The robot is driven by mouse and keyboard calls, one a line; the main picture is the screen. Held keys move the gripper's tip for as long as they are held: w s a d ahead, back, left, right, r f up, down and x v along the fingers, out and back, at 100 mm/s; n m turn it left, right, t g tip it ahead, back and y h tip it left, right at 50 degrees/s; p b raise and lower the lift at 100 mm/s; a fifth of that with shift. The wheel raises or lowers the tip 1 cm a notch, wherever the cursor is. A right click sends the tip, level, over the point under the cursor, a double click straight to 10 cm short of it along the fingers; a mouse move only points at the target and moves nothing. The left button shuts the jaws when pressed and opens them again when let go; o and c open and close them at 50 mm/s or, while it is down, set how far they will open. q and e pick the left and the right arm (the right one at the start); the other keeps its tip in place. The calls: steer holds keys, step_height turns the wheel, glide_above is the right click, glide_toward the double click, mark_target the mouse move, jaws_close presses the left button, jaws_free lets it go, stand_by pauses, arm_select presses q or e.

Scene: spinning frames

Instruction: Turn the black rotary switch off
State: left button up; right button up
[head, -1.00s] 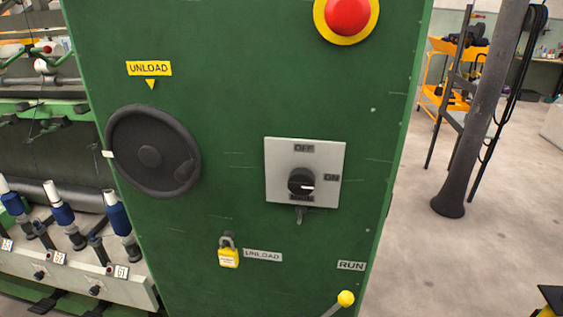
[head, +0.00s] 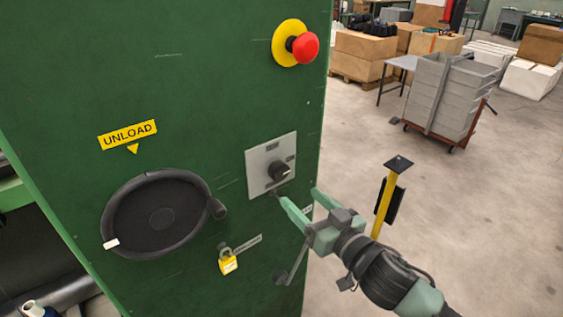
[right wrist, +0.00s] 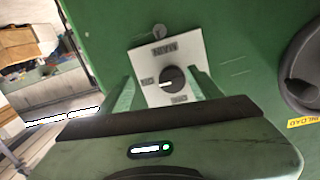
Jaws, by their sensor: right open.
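The black rotary switch (head: 279,171) sits on a light grey plate (head: 257,168) on the green cabinet's front. In the right wrist view, which is upside down, the black knob (right wrist: 172,79) shows between my fingers, and its white mark points toward the ON label at the left. The OFF label is at the plate's lower edge there. My right gripper (head: 298,196) is open and empty, in front of and just below right of the knob in the head view, apart from it. My left gripper is not in view.
A black handwheel (head: 158,217) and a yellow padlock (head: 228,262) are on the panel left of and below the switch. A red emergency button (head: 304,47) is above. A yellow post (head: 386,205) stands behind my right arm. Open floor lies to the right.

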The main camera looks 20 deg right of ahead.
mark_target(281, 173)
steer(key=shift+t+y, duration=0.3)
steer(key=shift+y, duration=0.1)
steer(key=w+a+r+p, duration=0.1)
steer(key=w+r+p, duration=0.1)
steer(key=w, duration=0.1)
steer(key=w+a+r+p, duration=0.1)
steer(key=w, duration=0.1)
steer(key=shift+w+a+r, duration=0.25)
steer(key=shift+a, duration=0.05)
steer(key=shift+w+a+f, duration=0.1)
steer(key=shift+w+f, duration=0.05)
steer(key=shift+w, duration=0.4)
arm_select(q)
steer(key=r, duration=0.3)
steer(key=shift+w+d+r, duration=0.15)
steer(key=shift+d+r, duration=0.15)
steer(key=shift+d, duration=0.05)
arm_select(e)
steer(key=c, duration=1.4)
